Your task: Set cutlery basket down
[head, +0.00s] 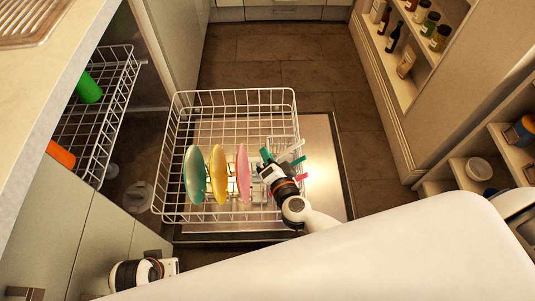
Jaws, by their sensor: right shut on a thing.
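The cutlery basket (283,145) is a small white wire basket at the right side of the dishwasher's lower rack (228,103). Green, white and red-pink cutlery handles (300,177) stick out around it. My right gripper (268,168) is shut on the basket, and my gripper and wrist hide much of it. I cannot tell whether the basket touches the rack floor. My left gripper (166,266) is at the lower left, away from the basket; its fingers are not clear.
Green, yellow and pink plates (243,172) stand upright in the rack, just left of my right gripper. The upper rack (108,105) at left holds a green cup (88,87) and an orange item (61,154). The open dishwasher door (325,155) lies under the lower rack. Shelves with bottles stand at right.

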